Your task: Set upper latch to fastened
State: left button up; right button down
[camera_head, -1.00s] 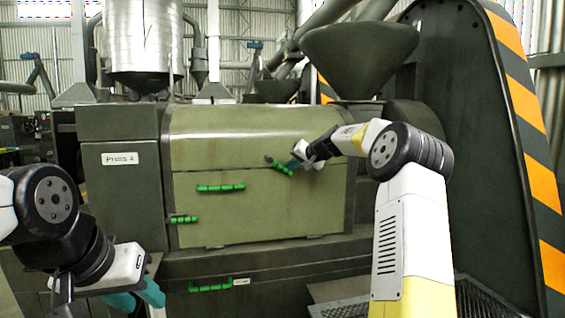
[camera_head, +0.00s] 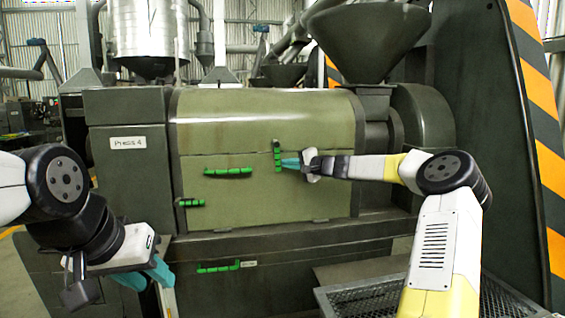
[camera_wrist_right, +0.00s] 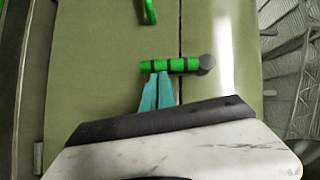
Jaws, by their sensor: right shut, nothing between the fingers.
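The upper latch (camera_head: 278,156) is a short green bar on the pale green cover of the press, in the head view. It hangs about upright from its pivot at the top and crosses the cover's seam. In the right wrist view the latch (camera_wrist_right: 172,66) lies across the seam, with its grey pivot at the right end. My right gripper (camera_head: 288,163) is shut and empty, with its teal tips right beside the latch's free part. The tips (camera_wrist_right: 157,88) look at or very near the bar; contact cannot be told. My left gripper (camera_head: 151,279) is open and empty at the lower left.
A green handle (camera_head: 228,171) sits on the cover left of the latch. A smaller green latch (camera_head: 191,203) is at the cover's left edge. Another green handle (camera_head: 218,268) is below. A dark hopper (camera_head: 368,40) stands above right.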

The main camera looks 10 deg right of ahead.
jog(key=shift+a+f, duration=0.2)
jog(key=shift+a, duration=0.1)
jog(key=shift+a+f, duration=0.1)
jog(key=shift+a, duration=0.05)
dwell(0.4)
jog(key=v, duration=0.8)
jog(key=s+a+f+n+g+h, duration=0.1)
jog(key=s+a+f+n+g, duration=0.25)
jog(key=s+a, duration=0.5)
jog(key=s+a+f+n+g+h, duration=0.1)
jog(key=s+a+f+n+g, duration=0.1)
jog(key=s+a+n+g, duration=0.45)
jog(key=s+d+t+h, duration=0.1)
jog(key=s+d+h, duration=0.1)
jog(key=s, duration=1.3)
jog(key=s+d+t+h, duration=0.1)
jog(key=s+d+h, duration=0.2)
jog(key=s, duration=1.3)
jog(key=shift+s+d+r+t, duration=0.2)
jog(key=shift+d+t, duration=0.1)
jog(key=shift+d, duration=0.55)
